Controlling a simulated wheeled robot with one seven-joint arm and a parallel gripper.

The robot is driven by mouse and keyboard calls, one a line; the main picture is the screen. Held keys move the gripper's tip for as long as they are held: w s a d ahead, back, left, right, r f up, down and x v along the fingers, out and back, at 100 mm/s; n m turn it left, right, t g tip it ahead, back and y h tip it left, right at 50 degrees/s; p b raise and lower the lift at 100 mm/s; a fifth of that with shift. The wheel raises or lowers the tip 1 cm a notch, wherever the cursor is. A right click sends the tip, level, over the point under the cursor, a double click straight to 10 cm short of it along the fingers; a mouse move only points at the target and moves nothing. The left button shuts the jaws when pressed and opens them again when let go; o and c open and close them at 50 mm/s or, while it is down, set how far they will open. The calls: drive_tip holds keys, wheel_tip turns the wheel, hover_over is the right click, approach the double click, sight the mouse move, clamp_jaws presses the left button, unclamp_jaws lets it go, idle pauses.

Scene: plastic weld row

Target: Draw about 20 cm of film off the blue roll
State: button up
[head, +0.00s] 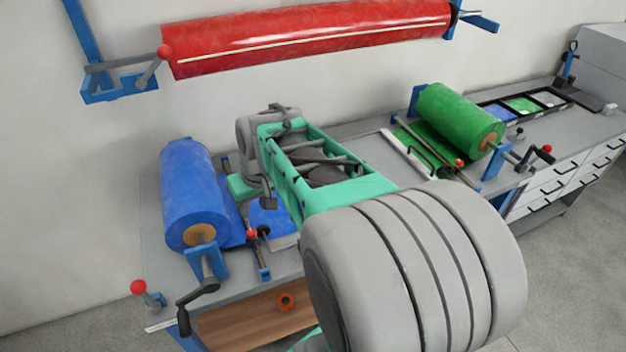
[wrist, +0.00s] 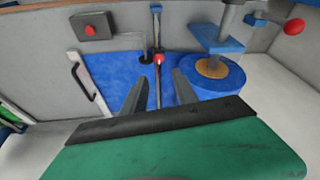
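The blue roll (head: 190,190) lies in its stand at the left end of the bench, with a crank at its near end. It also shows at the right of the wrist view (wrist: 217,75). Blue film (wrist: 115,75) lies flat on the bench beside the roll. A thin bar with a red knob (wrist: 159,59) crosses over the film. My gripper (wrist: 161,76) is open, its two dark fingers apart over the film, with the bar showing between them. I see nothing held. In the head view my arm hides much of the film.
A green roll (head: 460,118) with its own film stands to the right. A red roll (head: 310,38) hangs on the wall above.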

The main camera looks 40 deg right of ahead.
drive_tip(key=w+d+f+m+p, duration=0.1)
drive_tip(key=d+f, duration=0.2)
drive_tip(key=d, duration=0.6)
drive_tip(key=w+d+f+m+t+p, duration=0.1)
drive_tip(key=d+f, duration=0.2)
drive_tip(key=d, duration=0.6)
drive_tip(key=w+d+f+m+p, duration=0.1)
drive_tip(key=d+f, duration=0.1)
drive_tip(key=d, duration=0.8)
drive_tip(key=shift+y, duration=0.3)
drive_tip(key=p+x, duration=0.1)
drive_tip(key=x, duration=0.7)
drive_tip(key=shift+a+p, duration=0.1)
drive_tip(key=shift+p, duration=0.25)
drive_tip(key=shift+f, duration=0.2)
drive_tip(key=shift+c, duration=0.4)
clamp_jaws()
